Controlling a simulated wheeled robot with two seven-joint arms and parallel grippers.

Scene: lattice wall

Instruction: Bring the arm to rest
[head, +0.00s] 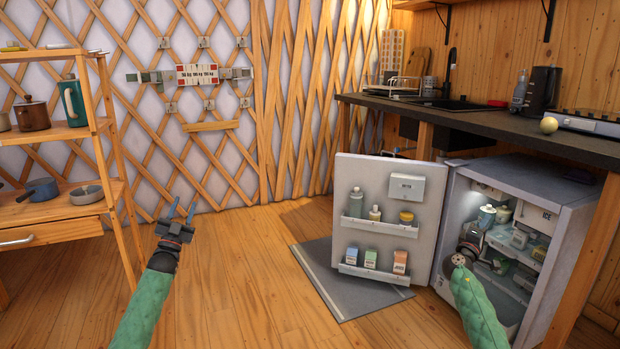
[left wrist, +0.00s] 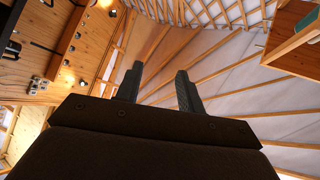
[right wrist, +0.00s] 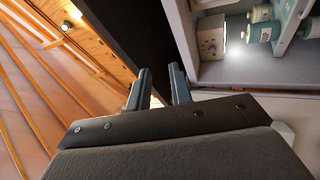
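My left arm reaches up from the bottom of the head view, and its gripper (head: 181,208) is over the wooden floor. Its two fingers (left wrist: 160,88) stand apart with nothing between them in the left wrist view. My right arm comes in at the lower right, and its gripper (head: 474,234) is at the open front of the small fridge (head: 535,184). In the right wrist view the right fingers (right wrist: 160,88) are apart, with no object between them. How deep this gripper sits in the fridge opening is hard to tell.
The fridge door (head: 388,212) stands open left of the right gripper, with bottles and cartons on its shelves. A dark countertop (head: 460,118) is above. A wooden shelf (head: 65,215) with pots stands at the left. The floor (head: 240,270) between the arms is clear, apart from a grey mat (head: 335,285).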

